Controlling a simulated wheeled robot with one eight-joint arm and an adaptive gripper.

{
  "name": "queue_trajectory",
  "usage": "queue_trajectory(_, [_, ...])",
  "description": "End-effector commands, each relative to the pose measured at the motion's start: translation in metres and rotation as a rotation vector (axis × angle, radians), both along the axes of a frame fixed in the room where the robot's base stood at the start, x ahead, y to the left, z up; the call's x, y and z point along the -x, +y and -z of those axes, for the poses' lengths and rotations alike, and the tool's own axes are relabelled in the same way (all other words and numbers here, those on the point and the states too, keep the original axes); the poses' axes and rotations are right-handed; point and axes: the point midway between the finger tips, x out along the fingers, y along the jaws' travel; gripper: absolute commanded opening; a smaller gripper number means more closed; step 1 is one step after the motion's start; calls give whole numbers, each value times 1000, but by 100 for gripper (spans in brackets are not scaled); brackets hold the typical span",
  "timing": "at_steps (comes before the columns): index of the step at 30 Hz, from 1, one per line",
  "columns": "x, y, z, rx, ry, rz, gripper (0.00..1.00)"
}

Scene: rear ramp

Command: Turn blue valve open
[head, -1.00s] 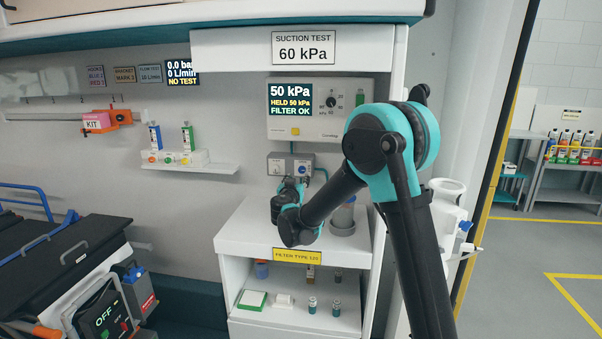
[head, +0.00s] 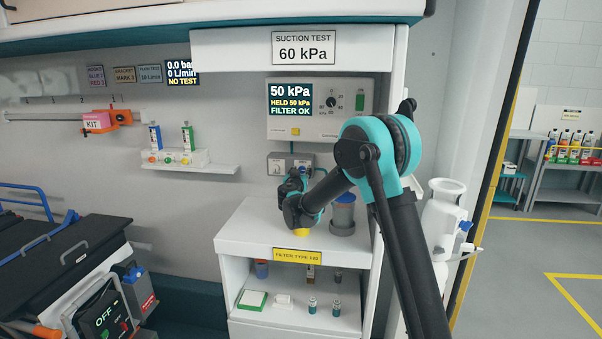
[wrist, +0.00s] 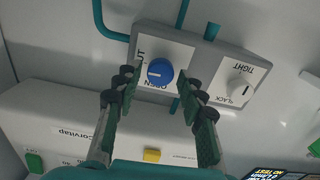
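The blue valve (wrist: 160,73) is a round knob with a white pointer line on a square white plate. In the wrist view its line points to the left, and the lettering OPEN shows below it; another label to its left is partly hidden. My gripper (wrist: 158,84) is open and empty, with a fingertip on either side of the knob and a gap to each. I cannot tell how far the tips are from the plate. In the head view my gripper (head: 300,180) is in front of the grey valve box (head: 278,165) and covers most of the knob.
A white SLACK/TIGHT knob (wrist: 239,88) sits beside the valve on the same box. A suction panel (head: 345,112) reading 50 kPa is above. A grey canister (head: 342,218) with a blue lid stands on the counter, beside something yellow (head: 300,232) under my arm.

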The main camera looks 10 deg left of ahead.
Motion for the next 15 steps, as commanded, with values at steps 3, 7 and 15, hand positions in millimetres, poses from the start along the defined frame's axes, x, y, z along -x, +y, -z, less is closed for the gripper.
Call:
queue_trajectory(3, [0, 0, 0, 0, 0, 0, 21])
queue_trajectory(7, [0, 0, 0, 0, 0, 0, 5])
queue_trajectory(15, [0, 0, 0, 15, 1, 0, 0])
